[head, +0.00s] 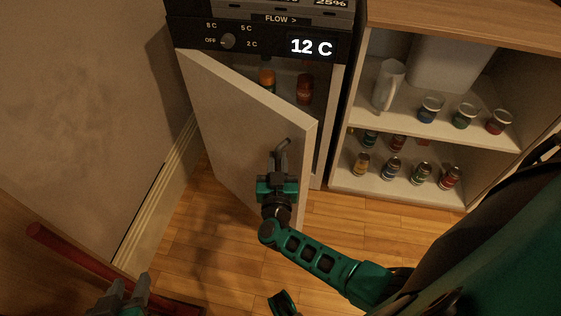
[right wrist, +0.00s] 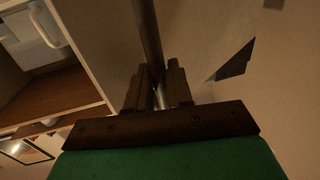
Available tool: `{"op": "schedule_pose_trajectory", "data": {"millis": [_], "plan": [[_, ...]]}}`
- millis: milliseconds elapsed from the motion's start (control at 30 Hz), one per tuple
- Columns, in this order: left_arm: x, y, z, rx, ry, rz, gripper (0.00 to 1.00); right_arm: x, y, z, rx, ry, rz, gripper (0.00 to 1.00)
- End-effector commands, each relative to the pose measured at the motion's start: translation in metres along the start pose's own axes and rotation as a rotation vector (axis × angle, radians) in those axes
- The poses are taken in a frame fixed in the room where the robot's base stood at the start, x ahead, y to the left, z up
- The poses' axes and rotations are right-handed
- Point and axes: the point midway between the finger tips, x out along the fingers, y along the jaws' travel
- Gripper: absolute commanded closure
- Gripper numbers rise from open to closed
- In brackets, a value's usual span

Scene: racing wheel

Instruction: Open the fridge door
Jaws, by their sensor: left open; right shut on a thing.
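The fridge door (head: 235,115) is partly open, hinged at its left side and swung out toward me. Its handle (head: 290,143) is near the free right edge. My right gripper (head: 279,160) is shut on the handle. The right wrist view shows the handle bar (right wrist: 148,35) running between the two fingers (right wrist: 158,85). My left gripper (head: 130,292) is open and empty at the lower left, away from the door. The fridge (head: 260,40) has a control panel reading 12 C. An orange and a red container show inside; the door hides the rest.
An open shelf unit (head: 440,125) with a pitcher (head: 388,85) and several cups and jars stands right of the fridge. A wall (head: 80,100) with a baseboard (head: 155,200) is left of the door. A red bar (head: 75,255) lies lower left. Wooden floor (head: 330,225) is clear in front.

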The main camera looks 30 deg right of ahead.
Motion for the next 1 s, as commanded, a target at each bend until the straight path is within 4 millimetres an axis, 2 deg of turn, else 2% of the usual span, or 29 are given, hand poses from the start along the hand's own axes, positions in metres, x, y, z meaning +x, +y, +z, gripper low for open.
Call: {"op": "schedule_pose_trajectory", "data": {"millis": [33,500,533,700,1000], "plan": [[0.0003,0.0004,-0.0003,-0.002,0.001,0.000,0.57,0.0025,-0.0074,-0.0038,0.004,0.005,-0.017,1.00],[0.0011,0.0010,-0.0027,-0.006,0.006,0.000,0.57,0.0027,-0.0085,-0.0041,0.005,0.005,-0.020,1.00],[0.0011,0.0010,-0.0028,-0.006,0.006,0.000,0.57,0.0027,-0.0085,-0.0042,0.005,0.005,-0.020,0.77],[0.0011,0.0009,-0.0031,-0.005,0.007,0.000,0.57,0.0027,-0.0072,-0.0038,0.005,0.005,-0.017,0.62],[0.0004,-0.0004,-0.0029,0.003,0.005,0.000,0.57,0.0017,-0.0042,-0.0020,0.003,0.002,-0.011,0.62]]}}
